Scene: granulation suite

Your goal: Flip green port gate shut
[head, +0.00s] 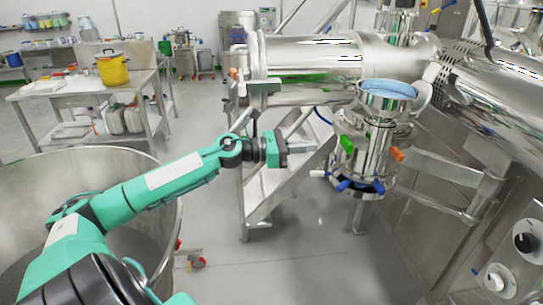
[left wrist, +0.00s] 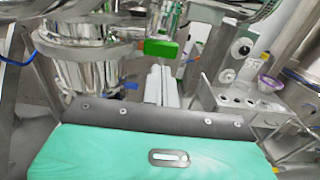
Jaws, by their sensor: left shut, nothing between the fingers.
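The green gate handle (head: 347,142) sticks out from the side of a shiny steel port vessel (head: 372,150) right of centre in the head view. It also shows in the left wrist view (left wrist: 161,47), just beyond the fingertips. My left gripper (head: 312,147) is shut and empty, a little to the left of the green handle in the head view. In the left wrist view its two fingers (left wrist: 161,72) lie side by side and point toward the handle. I cannot tell whether they touch it. My right gripper is in neither view.
Orange (head: 397,155) and blue (head: 345,185) handles stick out from the same vessel. A large steel drum (head: 168,215) is at lower left. A control panel (head: 510,255) is at lower right. Floor between is clear.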

